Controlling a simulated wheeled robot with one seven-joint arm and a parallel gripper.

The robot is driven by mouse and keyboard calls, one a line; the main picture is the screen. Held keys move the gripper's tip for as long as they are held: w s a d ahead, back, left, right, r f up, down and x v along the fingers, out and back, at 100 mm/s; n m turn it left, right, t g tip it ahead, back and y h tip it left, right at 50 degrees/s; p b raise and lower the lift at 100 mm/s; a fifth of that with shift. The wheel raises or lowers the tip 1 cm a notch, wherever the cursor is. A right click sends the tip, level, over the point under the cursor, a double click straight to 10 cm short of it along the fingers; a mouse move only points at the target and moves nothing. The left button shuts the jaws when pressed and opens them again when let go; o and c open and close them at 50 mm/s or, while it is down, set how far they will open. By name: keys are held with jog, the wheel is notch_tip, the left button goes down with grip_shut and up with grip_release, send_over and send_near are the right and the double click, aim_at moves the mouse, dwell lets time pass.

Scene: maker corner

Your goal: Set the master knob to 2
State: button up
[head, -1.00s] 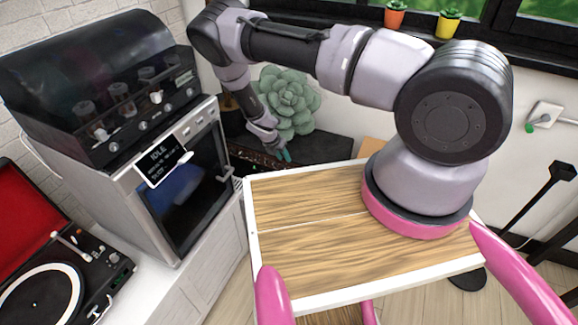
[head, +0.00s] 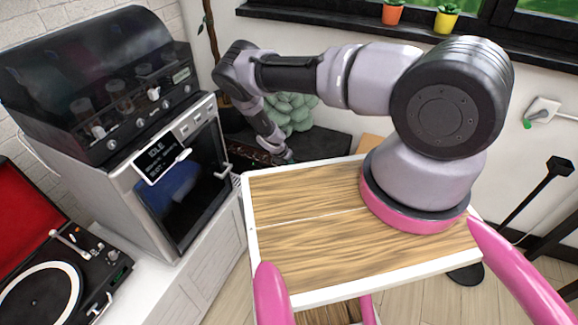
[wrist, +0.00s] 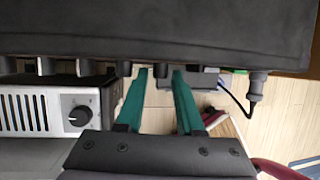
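In the wrist view a black box-like unit (wrist: 150,30) fills the top, with several short dark knobs (wrist: 85,67) along its lower edge. No label or scale is readable, so I cannot tell which is the master knob or its setting. My gripper (wrist: 160,72) has two teal fingers, apart, pointing at this edge. One knob (wrist: 123,69) is just left of the left fingertip; a dark shape shows between the tips, and I cannot tell if they touch it. In the head view my gripper (head: 284,158) is low beside the plant, its fingers hardly visible.
A pale unit with vent slots and a round dark knob (wrist: 80,115) is left of the fingers. A plug with a cable (wrist: 257,86) is to the right. In the head view an oven-like machine (head: 170,180), a turntable (head: 65,270) and a plant (head: 293,112) stand around.

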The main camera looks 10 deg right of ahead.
grip_shut()
jog(key=shift+d, duration=0.1)
jog(key=shift+s+d+f+m+t+y, duration=0.2)
jog(key=shift+d+m+t+y, duration=0.15)
jog(key=shift+t+y, duration=0.95)
jog(key=shift+s+d+f+m+t+y, duration=0.1)
jog(key=shift+s+d+m+t+y, duration=0.25)
jog(key=shift+t+y, duration=0.9)
jog(key=shift+s+d+f+m+t+y, duration=0.15)
jog(key=shift+m+t+y, duration=0.55)
jog(key=shift+y, duration=0.95)
jog(key=shift+t, duration=0.35)
